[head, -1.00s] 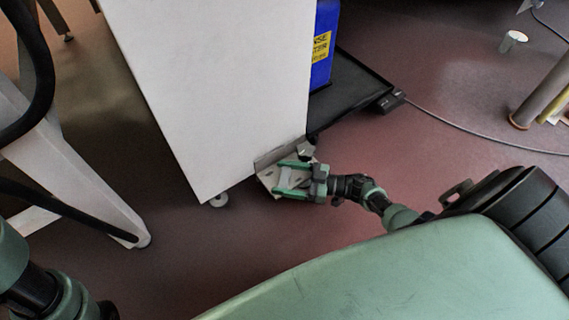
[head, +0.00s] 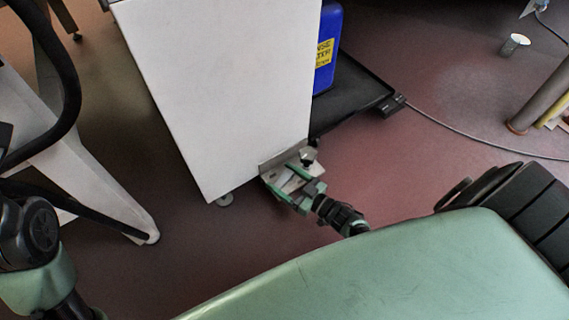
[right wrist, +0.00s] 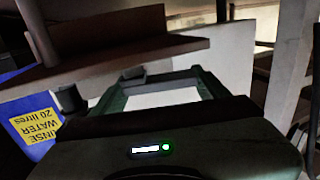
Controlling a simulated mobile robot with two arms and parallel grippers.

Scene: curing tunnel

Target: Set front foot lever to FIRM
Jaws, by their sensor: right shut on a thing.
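The white cabinet (head: 225,90) has a grey metal foot bracket (head: 285,154) at its lower front corner, near the floor. A dark knob (head: 308,156) stands at the bracket's right end. My right gripper (head: 279,175) is down at this bracket, its green fingers pointing up and left. It is closed on what appears to be the front foot lever, which the fingers mostly hide. In the right wrist view, the fingers (right wrist: 158,78) frame a pale surface, with a small dark piece near their tips. The FIRM marking cannot be read. My left gripper is out of view.
A blue jug (head: 328,50) with a yellow label stands on a black tray (head: 355,97) behind the cabinet. A cable (head: 480,140) crosses the floor at right. A white leg frame (head: 100,190) stands at left. The reddish floor right of the bracket is clear.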

